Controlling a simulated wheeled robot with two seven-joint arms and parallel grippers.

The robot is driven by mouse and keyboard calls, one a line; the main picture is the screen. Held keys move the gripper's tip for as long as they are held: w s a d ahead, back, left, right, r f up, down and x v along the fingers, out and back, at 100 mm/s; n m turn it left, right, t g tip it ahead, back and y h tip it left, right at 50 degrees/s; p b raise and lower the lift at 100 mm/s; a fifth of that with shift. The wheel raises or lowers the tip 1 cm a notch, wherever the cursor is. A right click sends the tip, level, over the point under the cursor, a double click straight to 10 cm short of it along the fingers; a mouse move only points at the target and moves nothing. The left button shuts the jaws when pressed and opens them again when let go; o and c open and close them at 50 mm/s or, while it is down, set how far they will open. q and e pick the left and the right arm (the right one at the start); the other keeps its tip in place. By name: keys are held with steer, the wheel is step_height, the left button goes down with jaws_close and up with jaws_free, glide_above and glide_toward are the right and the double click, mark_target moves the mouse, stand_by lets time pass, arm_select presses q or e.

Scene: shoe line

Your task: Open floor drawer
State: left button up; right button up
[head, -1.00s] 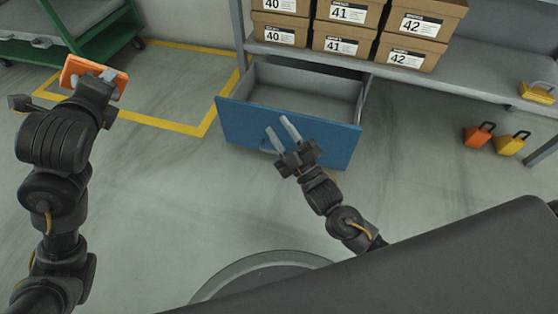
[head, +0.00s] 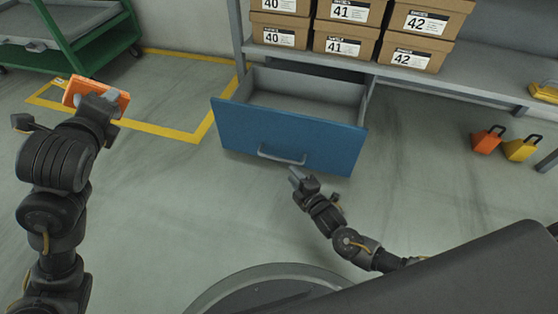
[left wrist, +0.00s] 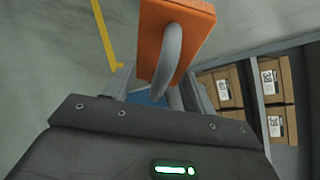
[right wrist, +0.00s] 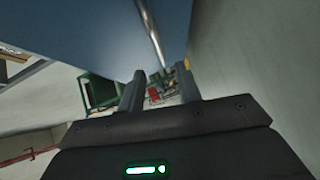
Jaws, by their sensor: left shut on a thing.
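The floor drawer (head: 290,139) has a blue front and stands open below the grey shelf, with its empty grey inside showing. Its grey bar handle (head: 282,158) is on the front and also shows in the right wrist view (right wrist: 150,25). My right gripper (head: 297,176) is just in front of and below the handle, apart from it. Its two fingers are spread with nothing between them in the right wrist view (right wrist: 160,92). My left gripper (head: 98,100) is shut on an orange block with a grey curved handle (left wrist: 160,35), held up at the left.
Several labelled shoe boxes (head: 345,40) sit on the grey shelf (head: 450,80). An orange case (head: 487,140) and a yellow case (head: 521,148) stand on the floor at right. A green cart (head: 90,45) is at back left. The floor before the drawer is clear.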

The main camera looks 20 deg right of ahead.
mark_target(280, 159)
steer(key=b+x, duration=0.5)
steer(key=x, duration=0.4)
steer(key=shift+f, duration=0.15)
steer(key=shift+w+a, duration=0.15)
steer(key=shift+w, duration=0.4)
jaws_close()
